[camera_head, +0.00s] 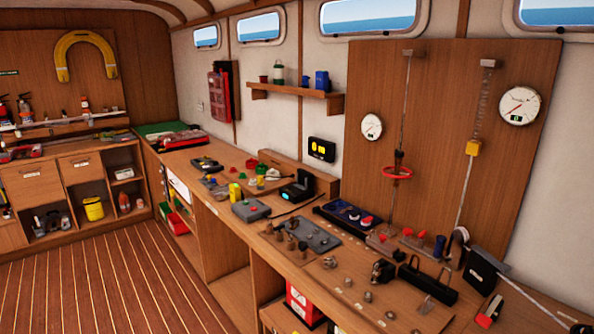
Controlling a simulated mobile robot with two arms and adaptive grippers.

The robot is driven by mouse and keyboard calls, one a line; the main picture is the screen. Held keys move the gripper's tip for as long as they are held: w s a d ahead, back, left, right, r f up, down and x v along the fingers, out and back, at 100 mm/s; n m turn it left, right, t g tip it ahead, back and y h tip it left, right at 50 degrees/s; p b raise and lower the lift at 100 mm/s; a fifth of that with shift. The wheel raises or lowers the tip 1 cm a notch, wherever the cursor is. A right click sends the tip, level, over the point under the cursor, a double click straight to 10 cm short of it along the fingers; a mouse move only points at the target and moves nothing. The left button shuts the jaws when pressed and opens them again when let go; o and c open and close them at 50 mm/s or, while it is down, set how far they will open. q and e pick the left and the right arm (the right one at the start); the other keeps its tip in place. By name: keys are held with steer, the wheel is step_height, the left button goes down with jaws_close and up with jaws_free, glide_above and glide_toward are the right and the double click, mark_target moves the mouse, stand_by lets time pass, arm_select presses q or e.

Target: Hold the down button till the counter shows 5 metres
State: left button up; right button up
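A black wall box (321,149) with yellow lit areas hangs above the bench; its reading is too small to make out. A grey box (250,210) with small coloured buttons lies on the bench, left of a black device (298,191) with a small lit display. A dark panel (348,214) with round red, white and blue controls lies further right. I cannot tell which control is the down button or which display is the metre counter. Neither of my grippers shows in this view.
The wooden bench (345,290) is crowded with metal fittings and small tools. A tall wooden board (440,130) behind it carries two round dials, hanging lines and a red ring. A shelf (295,91) holds small containers. The plank floor (110,270) at left is clear.

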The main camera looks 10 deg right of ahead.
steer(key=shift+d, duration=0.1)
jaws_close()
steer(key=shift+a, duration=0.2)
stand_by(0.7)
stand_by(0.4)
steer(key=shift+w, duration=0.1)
